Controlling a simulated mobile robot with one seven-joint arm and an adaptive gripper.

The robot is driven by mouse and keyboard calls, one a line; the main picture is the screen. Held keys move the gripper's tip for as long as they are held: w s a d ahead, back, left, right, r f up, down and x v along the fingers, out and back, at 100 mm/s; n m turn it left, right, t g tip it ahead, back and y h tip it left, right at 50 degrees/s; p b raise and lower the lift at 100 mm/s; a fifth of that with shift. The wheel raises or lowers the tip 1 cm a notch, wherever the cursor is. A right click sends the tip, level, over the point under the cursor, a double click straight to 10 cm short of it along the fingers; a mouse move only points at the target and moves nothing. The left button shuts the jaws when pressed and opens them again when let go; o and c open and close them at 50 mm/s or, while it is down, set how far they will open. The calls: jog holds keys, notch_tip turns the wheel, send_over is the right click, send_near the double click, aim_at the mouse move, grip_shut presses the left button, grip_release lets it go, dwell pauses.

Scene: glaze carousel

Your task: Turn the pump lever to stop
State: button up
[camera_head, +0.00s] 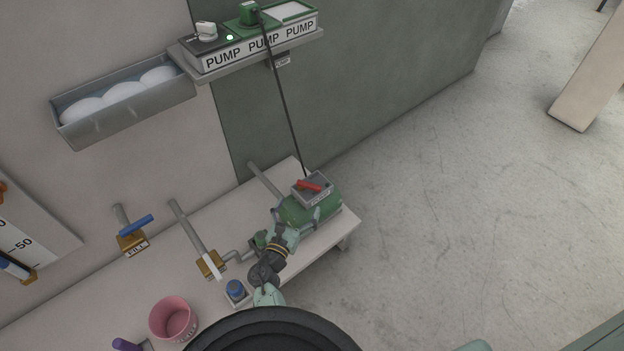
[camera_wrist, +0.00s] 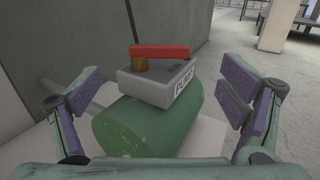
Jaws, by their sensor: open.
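The pump lever is a red bar (camera_head: 309,186) on top of a small grey box labelled PUMP (camera_head: 317,197). The box sits on a green rounded pump body (camera_head: 322,211) on the bench.
A shelf (camera_head: 320,35) holds PUMP-labelled boxes; a black cable (camera_head: 284,105) runs down to the pump. A blue-handled valve (camera_head: 136,225), a white-handled valve (camera_head: 214,266), a blue-capped item (camera_head: 235,289) and a pink bucket (camera_head: 173,318) are on the left.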

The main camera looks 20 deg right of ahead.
aim_at(308, 186)
jog(key=b+x, duration=0.2)
jog(key=x, duration=0.7)
jog(key=shift+w+d, duration=0.2)
jog(key=shift+w, duration=0.15)
jog(key=shift+c, duration=0.6)
jog(key=c, duration=1.6)
